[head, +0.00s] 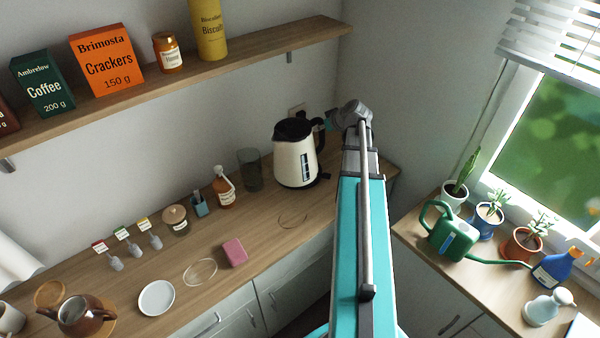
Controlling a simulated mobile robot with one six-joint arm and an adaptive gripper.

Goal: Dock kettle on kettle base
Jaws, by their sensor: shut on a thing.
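The cream kettle (296,163) with a black lid and black handle stands upright toward the back right end of the wooden counter. My gripper (329,121) is at the kettle's right side, shut on its black handle. The fingers are small and partly hidden by the handle and my arm. A dark rim shows under the kettle, with a small black piece sticking out at its lower right. The kettle base cannot be told apart from the kettle's own bottom, and whether the kettle is seated on it or slightly above it is unclear.
A dark glass (250,169) and an amber pump bottle (224,187) stand left of the kettle. A pink sponge (235,251) lies in front. A shelf (180,79) with packages hangs above. A right-hand counter holds a green watering can (452,238) and potted plants.

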